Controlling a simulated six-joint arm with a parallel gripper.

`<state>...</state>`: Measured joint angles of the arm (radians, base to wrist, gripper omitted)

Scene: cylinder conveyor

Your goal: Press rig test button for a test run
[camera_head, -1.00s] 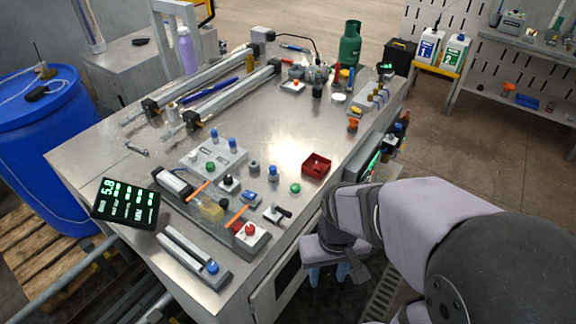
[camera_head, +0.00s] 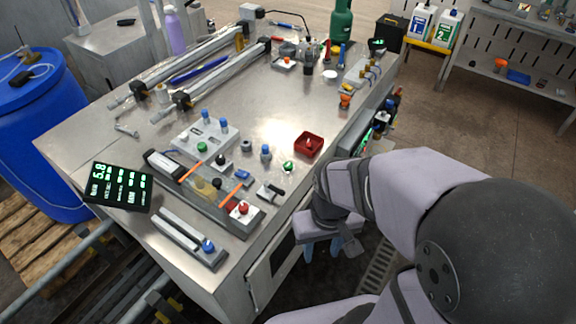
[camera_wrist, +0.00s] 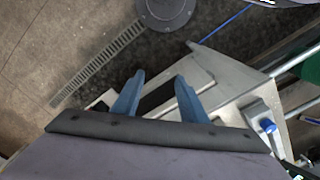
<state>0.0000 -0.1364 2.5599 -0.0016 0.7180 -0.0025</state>
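The bench (camera_head: 270,115) holds several buttons, and I cannot read which one is the rig test button. A red button (camera_head: 241,208) sits on a grey box at the front edge. A green button (camera_head: 288,166) sits near the red tray, and another green button (camera_head: 202,147) is on a grey plate with blue knobs. A blue knob (camera_head: 208,246) is at the end of a grey rail at the front corner; a blue knob also shows in the wrist view (camera_wrist: 268,126). My gripper (camera_head: 323,246) hangs beside the bench's right side, pointing down, its blue fingers apart and empty (camera_wrist: 157,88).
A black display (camera_head: 120,186) reading 5.8 stands at the left corner. The bench centre is fairly clear. A floor grate (camera_head: 377,270) lies right of my gripper.

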